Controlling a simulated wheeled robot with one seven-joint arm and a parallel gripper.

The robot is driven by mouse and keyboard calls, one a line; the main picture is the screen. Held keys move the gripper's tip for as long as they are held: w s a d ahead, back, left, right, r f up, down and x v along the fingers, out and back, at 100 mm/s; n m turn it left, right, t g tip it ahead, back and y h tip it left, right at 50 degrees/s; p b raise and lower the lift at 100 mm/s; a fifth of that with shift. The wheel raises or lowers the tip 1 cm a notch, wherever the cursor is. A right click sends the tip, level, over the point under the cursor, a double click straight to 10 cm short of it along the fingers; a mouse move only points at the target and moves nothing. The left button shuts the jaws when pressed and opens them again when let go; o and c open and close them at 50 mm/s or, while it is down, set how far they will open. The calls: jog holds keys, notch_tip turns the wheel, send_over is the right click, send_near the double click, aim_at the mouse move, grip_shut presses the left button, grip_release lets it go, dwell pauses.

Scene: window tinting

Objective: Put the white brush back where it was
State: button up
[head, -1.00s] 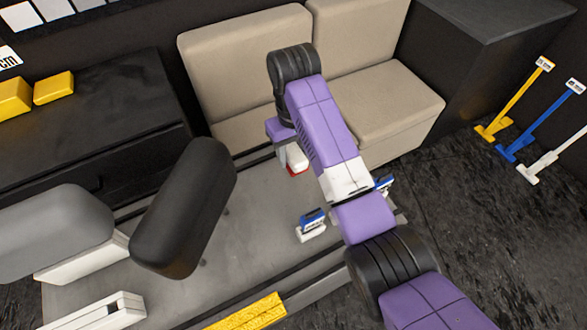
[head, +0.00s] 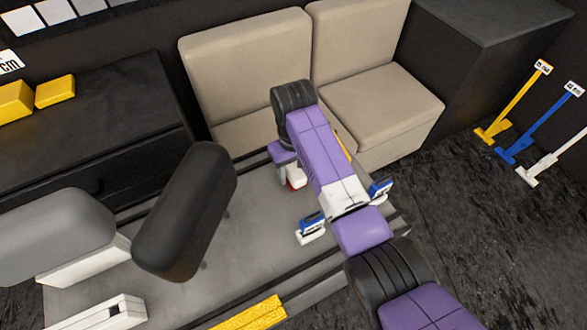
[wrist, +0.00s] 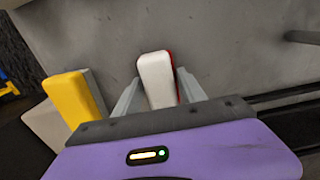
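The white brush (head: 296,175), with a red edge, is in my gripper (head: 287,172) over the grey table (head: 240,215). In the wrist view the white brush (wrist: 156,78) sits between the two fingers of my gripper (wrist: 159,82), which close against its sides. Its pale face is towards the camera, with red along its right side. I cannot tell whether its lower end touches the table.
A blue-and-white tool (head: 311,228) stands on the table, and another (head: 380,191) shows beside my arm. A yellow-topped block (wrist: 72,98) is left of my gripper in the wrist view. A beige seat (head: 370,105) is behind. Long-handled tools (head: 535,150) stand at right.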

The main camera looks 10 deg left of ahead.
aim_at(294, 168)
jog(key=shift+o, duration=1.4)
jog(key=shift+r, duration=0.15)
notch_tip(294, 168, up, 10)
jog(key=shift+r, duration=0.25)
jog(key=shift+r+p, duration=0.8)
jog(key=shift+p, duration=0.05)
jog(key=shift+w+a, duration=0.1)
